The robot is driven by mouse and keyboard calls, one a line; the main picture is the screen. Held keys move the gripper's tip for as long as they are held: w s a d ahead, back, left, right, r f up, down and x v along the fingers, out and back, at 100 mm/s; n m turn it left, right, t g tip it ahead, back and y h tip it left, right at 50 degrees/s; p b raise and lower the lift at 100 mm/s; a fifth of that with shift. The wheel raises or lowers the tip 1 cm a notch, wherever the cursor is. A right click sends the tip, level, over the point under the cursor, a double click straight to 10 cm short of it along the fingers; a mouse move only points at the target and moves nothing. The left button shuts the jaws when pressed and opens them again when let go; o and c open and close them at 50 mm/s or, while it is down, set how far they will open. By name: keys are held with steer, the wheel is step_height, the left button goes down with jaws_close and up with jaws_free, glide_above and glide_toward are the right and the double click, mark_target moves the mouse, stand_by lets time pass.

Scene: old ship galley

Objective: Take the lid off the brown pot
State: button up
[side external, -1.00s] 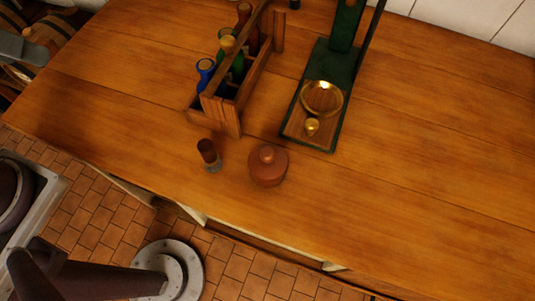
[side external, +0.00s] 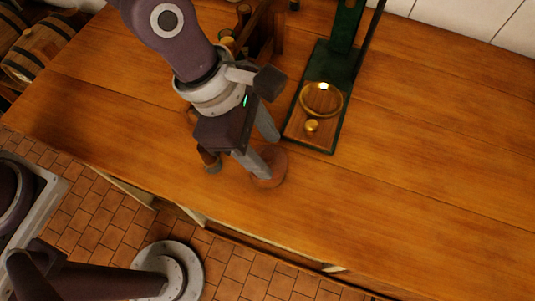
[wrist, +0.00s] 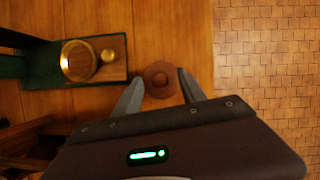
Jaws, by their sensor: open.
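The brown pot (side external: 270,178) stands upright on the wooden table, partly hidden by my gripper in the side view. Its round lid with a knob (wrist: 161,79) shows from above in the wrist view, seated on the pot as far as I can see. My gripper (side external: 268,158) points down at the pot with its jaws open. In the wrist view my gripper's fingers (wrist: 160,82) lie on either side of the pot's top, with the lid between them. Whether a finger touches the lid is unclear.
A green stand with a brass dish (side external: 322,99) is behind and right of the pot. A small dark-topped shaker (side external: 212,164) is close left, partly behind my gripper. The wooden bottle rack (side external: 277,35) is mostly hidden by my arm. The table (side external: 430,190) is clear to the right.

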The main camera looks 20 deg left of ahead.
steer(key=shift+d+f, duration=0.1)
steer(key=shift+f, duration=0.1)
steer(key=shift+c, duration=0.5)
jaws_close()
